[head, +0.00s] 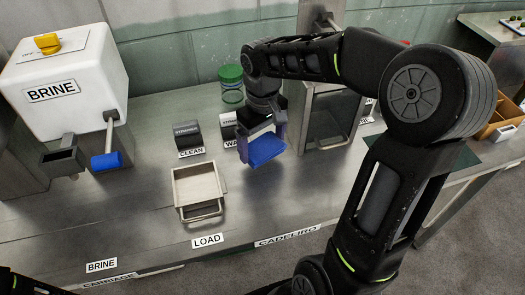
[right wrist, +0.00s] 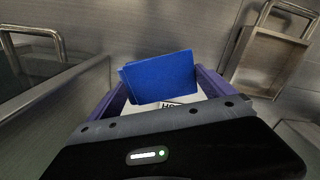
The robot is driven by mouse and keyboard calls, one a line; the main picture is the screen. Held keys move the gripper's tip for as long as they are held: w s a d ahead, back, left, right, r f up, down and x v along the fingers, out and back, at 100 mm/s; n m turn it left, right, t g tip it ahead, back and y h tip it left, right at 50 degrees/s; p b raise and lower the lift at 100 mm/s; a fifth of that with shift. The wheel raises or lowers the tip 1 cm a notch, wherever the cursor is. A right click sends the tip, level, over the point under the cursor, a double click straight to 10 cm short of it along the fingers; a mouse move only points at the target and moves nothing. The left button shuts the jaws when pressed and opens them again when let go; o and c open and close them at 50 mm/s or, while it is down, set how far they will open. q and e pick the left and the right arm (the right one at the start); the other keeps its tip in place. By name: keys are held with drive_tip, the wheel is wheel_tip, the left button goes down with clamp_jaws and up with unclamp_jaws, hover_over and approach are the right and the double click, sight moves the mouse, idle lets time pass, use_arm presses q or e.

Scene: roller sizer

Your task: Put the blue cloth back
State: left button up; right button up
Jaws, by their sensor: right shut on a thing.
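The blue cloth (head: 265,151) is a flat folded piece between the purple fingers of my right gripper (head: 262,146). The gripper is shut on it and holds it over the steel counter, just in front of a label partly hidden by the fingers. In the right wrist view the cloth (right wrist: 160,77) spans the space between the fingertips, with a white label partly visible below it. Whether the cloth touches the counter is hard to tell. My left gripper is out of view.
A dark block (head: 187,135) marked CLEAN stands left of the gripper, and a beige tray (head: 200,172) with a handle sits front left. A green-lidded jar (head: 231,84) stands behind. A steel frame with a dark panel (head: 331,118) is to the right. A BRINE tank (head: 65,80) stands far left.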

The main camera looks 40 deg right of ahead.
sight(263, 146)
drive_tip(key=shift+f, duration=1.85)
drive_tip(key=shift+f, duration=0.15)
drive_tip(key=o, duration=1)
drive_tip(key=shift+c, duration=0.2)
wheel_tip(263, 146, up, 12)
drive_tip(key=shift+r, duration=0.2)
